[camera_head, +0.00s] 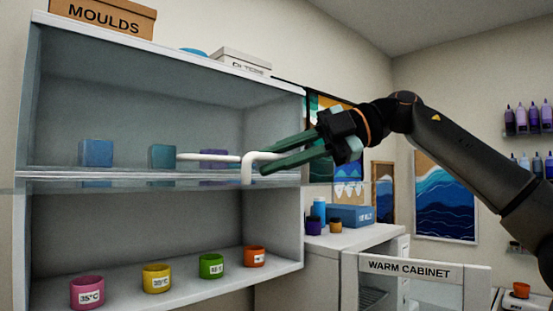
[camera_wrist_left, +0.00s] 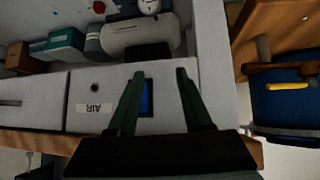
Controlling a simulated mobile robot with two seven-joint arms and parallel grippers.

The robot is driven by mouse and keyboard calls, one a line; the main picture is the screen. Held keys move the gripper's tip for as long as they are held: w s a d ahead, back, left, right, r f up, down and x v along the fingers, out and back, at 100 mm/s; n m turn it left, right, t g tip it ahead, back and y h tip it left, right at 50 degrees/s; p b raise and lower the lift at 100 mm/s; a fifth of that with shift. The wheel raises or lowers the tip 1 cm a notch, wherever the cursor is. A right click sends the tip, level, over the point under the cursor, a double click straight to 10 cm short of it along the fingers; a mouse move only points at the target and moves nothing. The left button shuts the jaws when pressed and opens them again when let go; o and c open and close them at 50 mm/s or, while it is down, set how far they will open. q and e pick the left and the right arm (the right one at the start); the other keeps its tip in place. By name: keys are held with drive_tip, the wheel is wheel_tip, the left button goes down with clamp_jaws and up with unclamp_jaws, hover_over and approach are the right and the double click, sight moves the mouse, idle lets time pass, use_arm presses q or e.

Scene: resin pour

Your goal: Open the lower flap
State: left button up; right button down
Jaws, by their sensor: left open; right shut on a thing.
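The lower flap (camera_head: 60,187) is a clear pane seen almost edge-on in the head view. It sticks out about level at the top of the lower compartment, whose front is uncovered. A white bar handle (camera_head: 208,157) stands above the pane on a short post. My right gripper (camera_head: 262,162) comes in from the right with its green fingers shut on the handle; the exact contact is partly hidden. My left gripper (camera_wrist_left: 157,82) shows only in the left wrist view. It is open and empty, above a white unit with a drawer front labelled AIR (camera_wrist_left: 98,107).
Coloured jars stand in the lower compartment, including a pink one (camera_head: 87,291) and an orange one (camera_head: 254,257). Blue and purple blocks show in the upper compartment. The warm cabinet (camera_head: 415,270) is at lower right. A wooden table (camera_wrist_left: 257,40) shows in the left wrist view.

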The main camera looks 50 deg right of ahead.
drive_tip(key=c, duration=0.8)
unclamp_jaws()
drive_tip(key=shift+c, duration=0.2)
drive_tip(key=shift+d, duration=0.15)
drive_tip(key=v, duration=1.2)
drive_tip(key=shift+s, duration=0.15)
